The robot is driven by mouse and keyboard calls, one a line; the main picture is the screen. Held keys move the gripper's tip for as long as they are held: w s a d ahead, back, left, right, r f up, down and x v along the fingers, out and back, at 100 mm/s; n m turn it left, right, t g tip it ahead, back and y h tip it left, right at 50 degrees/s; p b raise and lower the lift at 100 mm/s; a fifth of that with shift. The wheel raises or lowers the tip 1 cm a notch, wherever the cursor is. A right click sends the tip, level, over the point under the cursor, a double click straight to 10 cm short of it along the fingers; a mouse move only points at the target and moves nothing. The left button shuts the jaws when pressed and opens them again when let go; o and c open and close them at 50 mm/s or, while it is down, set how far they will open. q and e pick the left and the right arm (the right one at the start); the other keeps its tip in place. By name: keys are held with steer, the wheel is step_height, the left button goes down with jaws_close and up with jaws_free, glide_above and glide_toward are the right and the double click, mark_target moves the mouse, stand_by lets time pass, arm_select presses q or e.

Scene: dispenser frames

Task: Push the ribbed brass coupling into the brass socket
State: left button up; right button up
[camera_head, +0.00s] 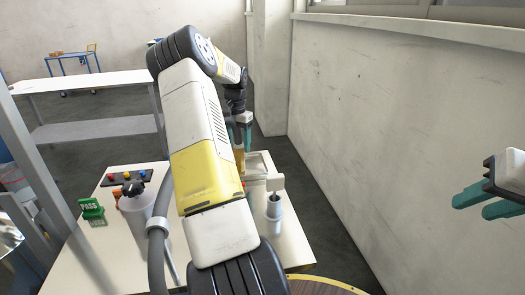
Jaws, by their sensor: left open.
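My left gripper (240,138) has teal fingers and points down over the far part of the cream table, partly hidden behind my own arm. It is open. A brass-coloured upright piece (239,158) shows just below and between its fingers. I cannot tell whether this is the ribbed coupling or the socket, or whether the fingers touch it. No other brass part can be made out; my arm covers the middle of the table. My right gripper (470,206) is at the right edge, in front of the wall, its two teal fingers apart and empty.
A grey cylinder (273,208) stands on the table (292,238) at its right side, by a pale upright plate (275,183). The wall (410,130) bounds the right.

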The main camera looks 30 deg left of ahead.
mark_target(239, 150)
arm_select(q)
step_height(239, 150, down, 4)
steer(key=shift+r, duration=0.25)
jaws_close()
steer(key=shift+r, duration=0.1)
